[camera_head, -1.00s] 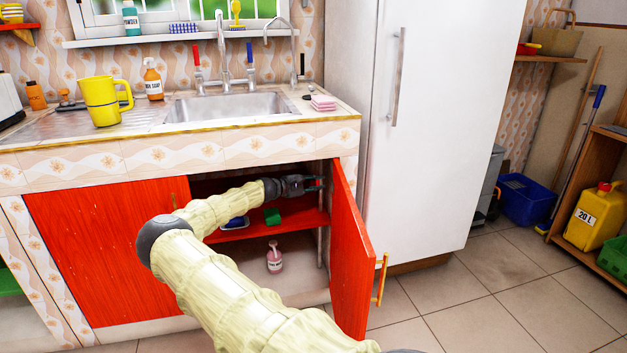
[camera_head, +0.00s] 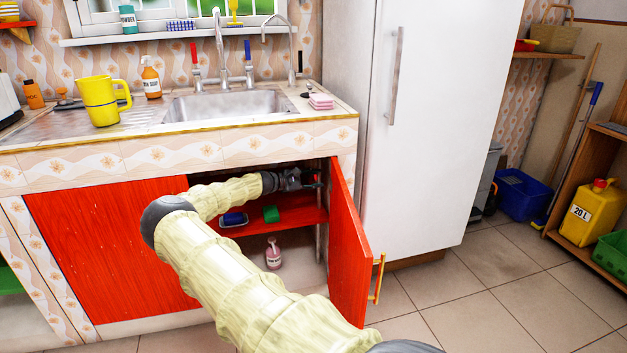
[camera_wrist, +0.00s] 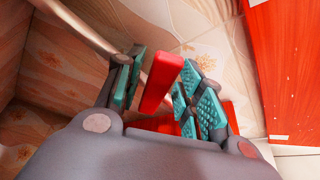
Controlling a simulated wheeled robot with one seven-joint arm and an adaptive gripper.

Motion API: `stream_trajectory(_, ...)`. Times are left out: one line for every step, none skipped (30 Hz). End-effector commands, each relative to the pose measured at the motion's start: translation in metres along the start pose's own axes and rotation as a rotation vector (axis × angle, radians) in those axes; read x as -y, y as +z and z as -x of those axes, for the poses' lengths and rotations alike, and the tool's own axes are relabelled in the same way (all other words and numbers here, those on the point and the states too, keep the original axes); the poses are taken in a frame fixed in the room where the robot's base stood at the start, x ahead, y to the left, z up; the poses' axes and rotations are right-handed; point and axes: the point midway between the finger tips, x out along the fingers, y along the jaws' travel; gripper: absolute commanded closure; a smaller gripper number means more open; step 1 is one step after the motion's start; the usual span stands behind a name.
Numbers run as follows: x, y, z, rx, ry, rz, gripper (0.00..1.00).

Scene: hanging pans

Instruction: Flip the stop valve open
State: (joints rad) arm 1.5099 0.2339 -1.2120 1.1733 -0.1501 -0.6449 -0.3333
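The stop valve's red lever (camera_wrist: 161,80) shows in the wrist view between my two fingers, beside a metal pipe (camera_wrist: 85,25). My gripper (camera_wrist: 160,88) is open, with one teal-padded finger on each side of the lever. Small gaps show beside the lever, and I see no firm contact on both sides. The valve body is mostly hidden behind the gripper. In the head view my gripper (camera_head: 305,180) reaches into the sink cabinet, high up near its right side, with a bit of red at its tip.
The red cabinet door (camera_head: 350,245) stands open just right of my gripper. The red shelf (camera_head: 300,217) below holds a green sponge (camera_head: 271,214) and a blue item (camera_head: 234,219). A pink bottle (camera_head: 273,254) stands on the cabinet floor. The countertop (camera_head: 250,133) is above.

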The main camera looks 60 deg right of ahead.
Motion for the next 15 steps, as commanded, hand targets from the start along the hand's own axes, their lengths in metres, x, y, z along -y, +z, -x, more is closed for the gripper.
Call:
stream_trajectory(0.000, 0.001, -0.001, 0.001, 0.000, 0.000, 0.57)
stream_trajectory(0.000, 0.001, -0.001, 0.001, 0.000, 0.000, 0.57)
stream_trajectory(0.000, 0.001, -0.001, 0.001, 0.000, -0.001, 0.57)
stream_trajectory(0.000, 0.001, -0.001, 0.002, 0.000, -0.001, 0.57)
stream_trajectory(0.000, 0.001, -0.001, 0.002, 0.000, -0.001, 0.57)
stream_trajectory(0.000, 0.001, -0.001, 0.002, 0.000, -0.001, 0.57)
stream_trajectory(0.000, 0.001, -0.001, 0.002, 0.000, -0.001, 0.57)
stream_trajectory(-0.001, 0.001, -0.001, 0.002, 0.000, -0.001, 0.57)
stream_trajectory(-0.001, 0.001, -0.001, 0.002, 0.000, -0.001, 0.57)
stream_trajectory(-0.001, 0.001, 0.001, 0.002, 0.000, -0.001, 0.57)
stream_trajectory(-0.001, 0.001, 0.002, 0.001, 0.000, -0.001, 0.57)
stream_trajectory(-0.001, 0.001, 0.005, 0.001, 0.000, -0.001, 0.57)
stream_trajectory(-0.001, 0.001, 0.007, 0.001, 0.000, -0.001, 0.57)
stream_trajectory(-0.001, 0.001, 0.011, 0.001, 0.000, -0.001, 0.57)
stream_trajectory(-0.001, 0.001, 0.016, 0.001, 0.000, 0.000, 0.57)
